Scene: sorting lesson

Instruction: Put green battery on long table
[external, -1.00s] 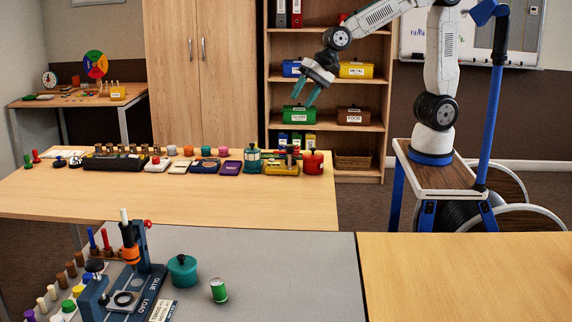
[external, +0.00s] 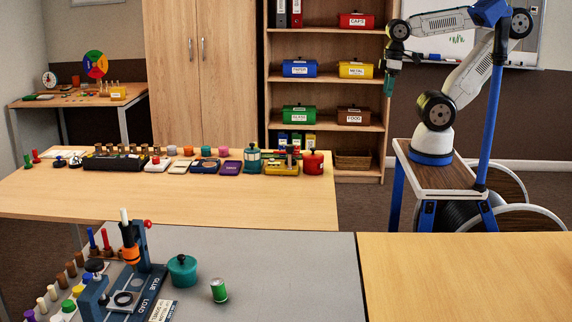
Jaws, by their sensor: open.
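A green cylinder with a pale metal top (external: 219,290), which looks like the green battery, stands upright on the grey-topped table (external: 290,270) in front, right of a teal pot. A long wooden table (external: 60,205) runs behind it, with a row of items along its far side; I cannot tell for sure which table is the long one. My gripper (external: 388,88) is high at the right edge of the shelf unit, pointing down, far from the green cylinder. It is open and small in view, and I see nothing held in it.
A teal pot (external: 182,270) and a blue glue press (external: 135,265) stand on the grey table. A bare wooden table (external: 460,275) adjoins it at the right. The shelf unit holds labelled boxes, such as a green one (external: 299,114). The long table's near half is clear.

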